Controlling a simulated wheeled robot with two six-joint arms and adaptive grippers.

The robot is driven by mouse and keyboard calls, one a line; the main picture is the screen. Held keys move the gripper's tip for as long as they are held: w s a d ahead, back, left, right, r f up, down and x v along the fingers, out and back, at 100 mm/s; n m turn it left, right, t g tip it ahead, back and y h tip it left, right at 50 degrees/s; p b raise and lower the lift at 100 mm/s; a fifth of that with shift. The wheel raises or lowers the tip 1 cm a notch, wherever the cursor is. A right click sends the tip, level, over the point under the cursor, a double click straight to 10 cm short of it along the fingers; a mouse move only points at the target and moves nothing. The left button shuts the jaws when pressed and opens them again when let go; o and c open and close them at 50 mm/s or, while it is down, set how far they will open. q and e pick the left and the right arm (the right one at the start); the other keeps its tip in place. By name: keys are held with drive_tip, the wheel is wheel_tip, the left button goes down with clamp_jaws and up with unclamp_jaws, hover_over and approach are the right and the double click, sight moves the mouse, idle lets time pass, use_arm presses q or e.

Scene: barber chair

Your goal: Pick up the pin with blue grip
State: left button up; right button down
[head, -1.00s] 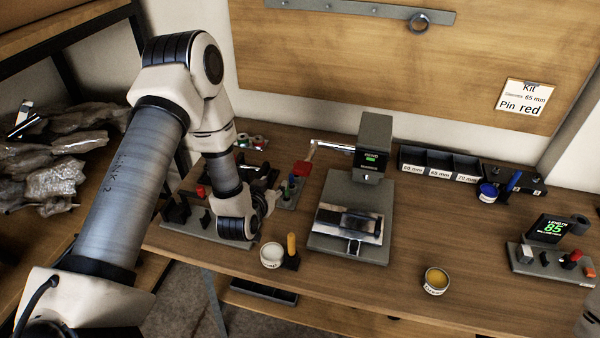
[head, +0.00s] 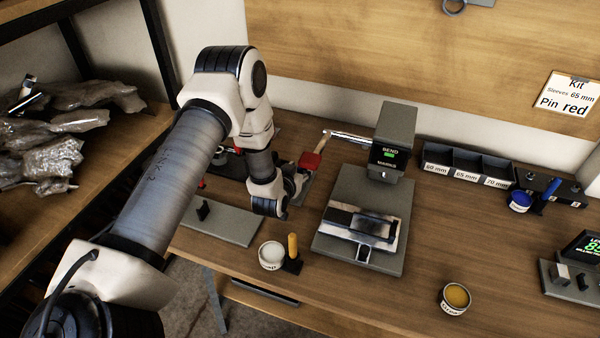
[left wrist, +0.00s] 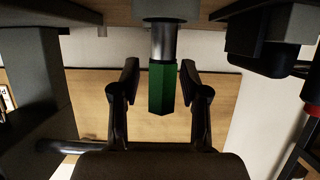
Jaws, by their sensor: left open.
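My left gripper (head: 292,194) is over the left part of the bench, left of the grey press, and hides most of the pin rack there. In the left wrist view my left gripper (left wrist: 159,68) is open, with one finger on each side of a pin with a green six-sided grip (left wrist: 163,88) and a metal shank. The fingers stand apart from the grip, with a gap on both sides. I cannot make out a pin with a blue grip in either current view. My right gripper is not in view.
The grey press (head: 360,215) stands right of the gripper, its red-knobbed lever (head: 310,160) close by. A white jar (head: 271,255) and a yellow-handled tool (head: 293,248) stand in front. A blue-handled tool (head: 550,193) is far right. A sign (head: 568,98) reads "Pin red".

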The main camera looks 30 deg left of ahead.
use_arm(q)
drive_tip(key=shift+w+a+f, duration=0.15)
drive_tip(key=shift+w+f, duration=0.2)
drive_tip(key=shift+w, duration=0.15)
drive_tip(key=shift+s+r, duration=0.1)
clamp_jaws()
drive_tip(key=shift+r, duration=0.1)
